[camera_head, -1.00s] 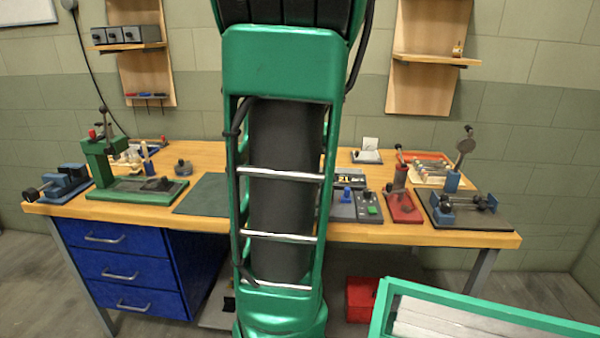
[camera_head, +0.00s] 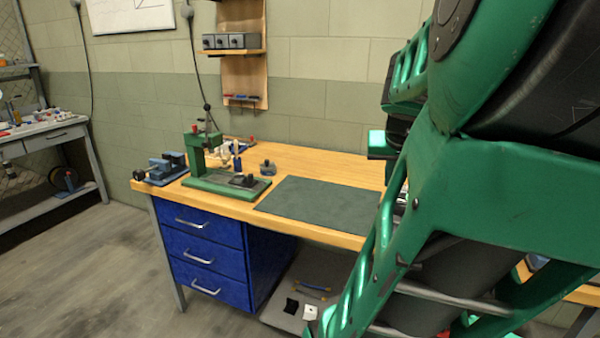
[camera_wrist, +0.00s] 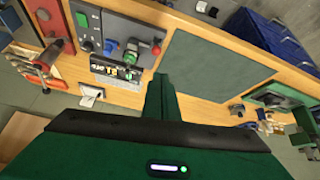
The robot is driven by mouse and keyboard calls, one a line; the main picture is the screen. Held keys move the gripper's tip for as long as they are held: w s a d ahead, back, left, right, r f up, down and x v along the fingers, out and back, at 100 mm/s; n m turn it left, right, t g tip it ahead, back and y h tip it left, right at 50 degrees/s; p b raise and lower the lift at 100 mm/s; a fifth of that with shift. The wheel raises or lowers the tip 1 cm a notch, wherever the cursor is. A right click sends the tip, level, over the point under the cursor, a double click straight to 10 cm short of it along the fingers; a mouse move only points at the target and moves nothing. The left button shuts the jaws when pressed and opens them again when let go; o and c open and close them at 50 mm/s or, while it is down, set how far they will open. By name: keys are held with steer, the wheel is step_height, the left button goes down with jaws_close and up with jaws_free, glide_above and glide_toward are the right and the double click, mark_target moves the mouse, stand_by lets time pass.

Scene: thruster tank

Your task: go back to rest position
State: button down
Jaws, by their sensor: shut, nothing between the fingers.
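My gripper (camera_wrist: 160,90) shows in the wrist view as a narrow green post rising from the dark wrist edge. Its fingers are together with nothing between them. It is over the workbench (camera_wrist: 201,110), which appears turned around in this view. A dark green mat (camera_wrist: 215,68) lies to its right and a control box with coloured knobs (camera_wrist: 112,40) to its upper left. In the head view my green arm fills the right side and hides the right part of the bench, and my gripper's fingers cannot be made out.
In the head view a green press (camera_head: 205,160) and a blue vise (camera_head: 163,168) stand on the bench's left end. Blue drawers (camera_head: 205,250) are below. A second bench (camera_head: 45,130) is at far left. Open floor lies between the benches.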

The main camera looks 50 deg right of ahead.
stand_by(0.5)
steer(key=w+a+f+n+y, duration=0.2)
steer(key=w+a+f, duration=0.1)
steer(key=a, duration=0.4)
steer(key=w+a+f+n+y, duration=0.1)
steer(key=w+a+f, duration=0.2)
steer(key=a, duration=0.4)
steer(key=s+a+f+n+g+y, duration=0.1)
steer(key=a+f, duration=0.1)
steer(key=a, duration=0.4)
steer(key=s+a+f+n+g+y, duration=0.1)
steer(key=a+f, duration=0.2)
steer(key=a, duration=0.4)
steer(key=shift+a+f+n+g+y, duration=0.15)
steer(key=shift+a+n+g+y, duration=0.1)
steer(key=shift+n+g+y, duration=0.15)
